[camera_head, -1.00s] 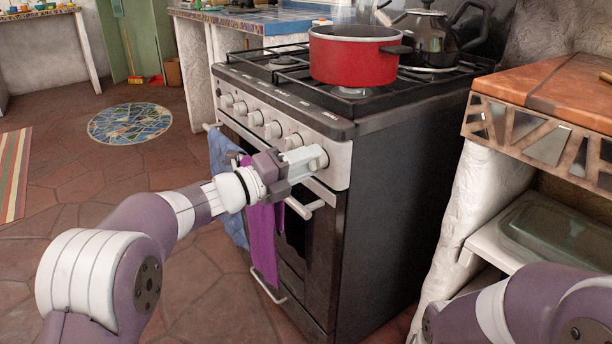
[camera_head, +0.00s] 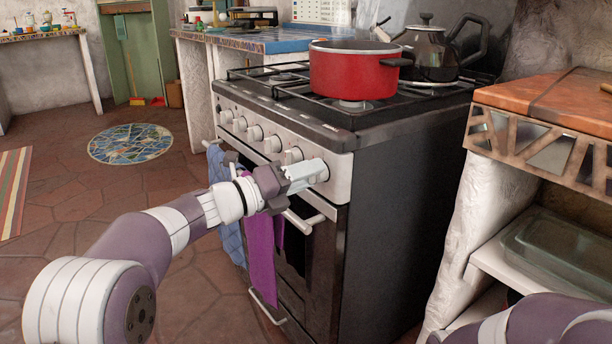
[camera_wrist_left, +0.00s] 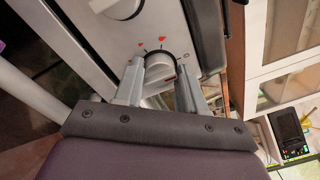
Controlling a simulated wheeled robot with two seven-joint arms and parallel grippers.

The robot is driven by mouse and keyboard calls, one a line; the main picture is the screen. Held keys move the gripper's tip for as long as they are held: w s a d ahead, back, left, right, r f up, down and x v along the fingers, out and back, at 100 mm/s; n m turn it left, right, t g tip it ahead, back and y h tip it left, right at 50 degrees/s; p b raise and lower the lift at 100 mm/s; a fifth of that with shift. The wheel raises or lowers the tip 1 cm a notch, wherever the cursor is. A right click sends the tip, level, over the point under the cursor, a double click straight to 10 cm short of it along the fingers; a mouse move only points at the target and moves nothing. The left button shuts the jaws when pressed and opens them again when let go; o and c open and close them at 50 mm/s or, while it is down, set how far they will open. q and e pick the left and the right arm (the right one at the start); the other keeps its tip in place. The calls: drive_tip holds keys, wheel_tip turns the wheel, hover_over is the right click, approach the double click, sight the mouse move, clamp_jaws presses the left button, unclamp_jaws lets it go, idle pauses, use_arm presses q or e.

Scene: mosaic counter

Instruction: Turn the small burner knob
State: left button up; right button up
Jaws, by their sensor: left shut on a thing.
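The stove (camera_head: 400,180) has a row of knobs along its front panel. The knob at the right end (camera_head: 322,171) is at my left gripper (camera_head: 308,174). In the left wrist view this knob (camera_wrist_left: 159,66) sits between the two fingers of my left gripper (camera_wrist_left: 161,84), which is shut on it. Red marks show on the panel beside it. Another knob (camera_wrist_left: 117,7) is at the upper left of that view. The other knobs, such as one in the head view (camera_head: 272,144), stand free. My right gripper is out of view; only part of my right arm shows.
A red pot (camera_head: 352,75) and a dark kettle (camera_head: 432,52) stand on the stove top. Purple and blue towels (camera_head: 262,250) hang from the oven handle, close below my left arm. A counter with a glass dish (camera_head: 560,245) on its shelf is at the right.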

use_arm(q)
drive_tip(key=o, duration=1)
drive_tip(key=shift+f, duration=0.15)
drive_tip(key=shift+o, duration=0.2)
drive_tip(key=shift+s+a+r+p, duration=0.2)
drive_tip(key=shift+a+p, duration=0.1)
drive_tip(key=shift+a, duration=0.1)
drive_tip(key=p+v, duration=0.4)
drive_tip(key=v, duration=0.7)
drive_tip(key=shift+s+a, duration=0.25)
drive_tip(key=shift+a, duration=0.1)
drive_tip(key=shift+f, duration=0.15)
